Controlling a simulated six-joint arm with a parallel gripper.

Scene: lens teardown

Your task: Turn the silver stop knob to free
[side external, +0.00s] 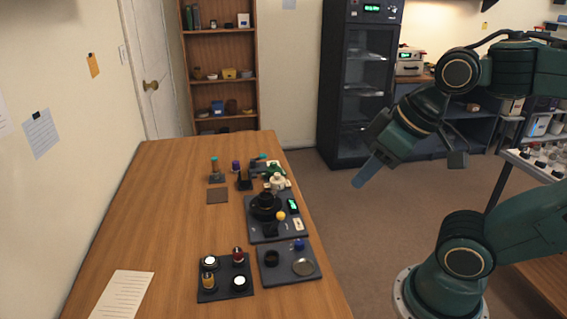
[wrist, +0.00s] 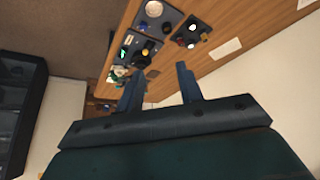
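My gripper (side external: 359,182) hangs in the air right of the wooden table, above the floor and apart from everything. In the wrist view, its two fingers (wrist: 159,70) stand apart with nothing between them. A dark lens-like part (side external: 265,204) sits on a dark station board (side external: 257,237) with a yellow knob (side external: 281,216) and a green display (side external: 293,205). I cannot make out a silver stop knob for certain; it is too small or hidden. The station board also shows, small, in the wrist view (wrist: 128,62).
A third board (side external: 222,292) holds a red part (side external: 237,253), a golden part (side external: 208,281) and white discs. The table's left half is mostly clear, with a paper (side external: 125,296).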

